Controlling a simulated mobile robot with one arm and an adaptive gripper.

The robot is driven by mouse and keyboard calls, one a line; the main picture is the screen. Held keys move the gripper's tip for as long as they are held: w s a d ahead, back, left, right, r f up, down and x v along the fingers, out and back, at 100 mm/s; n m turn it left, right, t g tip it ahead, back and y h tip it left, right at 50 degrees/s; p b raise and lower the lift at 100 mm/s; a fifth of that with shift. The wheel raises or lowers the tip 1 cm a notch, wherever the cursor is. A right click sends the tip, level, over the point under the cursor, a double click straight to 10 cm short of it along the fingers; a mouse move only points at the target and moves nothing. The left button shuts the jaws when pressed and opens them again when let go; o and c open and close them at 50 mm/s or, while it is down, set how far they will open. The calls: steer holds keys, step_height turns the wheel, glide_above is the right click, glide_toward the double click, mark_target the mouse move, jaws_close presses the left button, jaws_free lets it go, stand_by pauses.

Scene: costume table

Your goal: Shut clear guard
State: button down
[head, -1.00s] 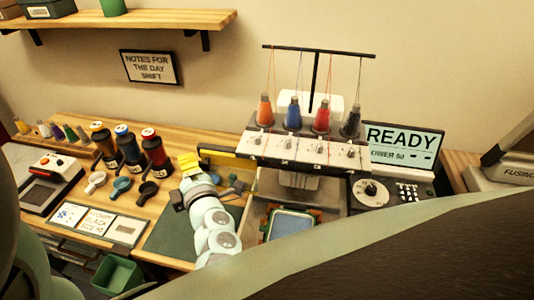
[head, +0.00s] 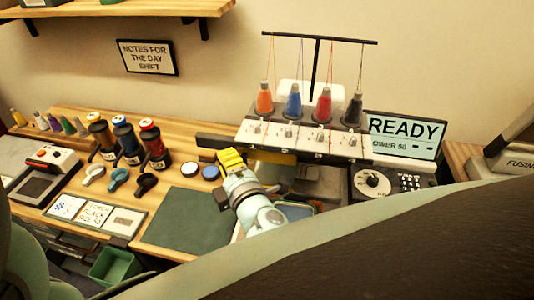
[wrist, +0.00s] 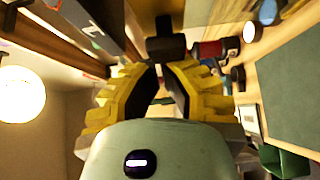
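The machine (head: 305,136) with several thread cones stands right of centre in the head view. A dark bar (head: 213,141) sticks out to its left, with a yellow strip (head: 273,156) beside the machine front. These may belong to the clear guard; I cannot make out a clear pane. My gripper (head: 229,154) has yellow ribbed fingers and is just in front of the bar. In the wrist view, the fingertips (wrist: 161,67) are close together, near a dark block (wrist: 166,43). I cannot tell whether they touch or hold it. My arm hides part of the machine's lower front.
A green mat (head: 188,218) lies clear to the left of my arm. A control panel (head: 385,187) and READY screen (head: 404,137) are on the right.

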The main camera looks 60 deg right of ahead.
mark_target(248, 151)
steer(key=s, duration=0.2)
steer(key=s+d, duration=0.1)
steer(key=s, duration=0.1)
steer(key=s+d, duration=0.1)
steer(key=s, duration=0.1)
steer(key=shift+d+b, duration=0.2)
steer(key=shift+b, duration=0.1)
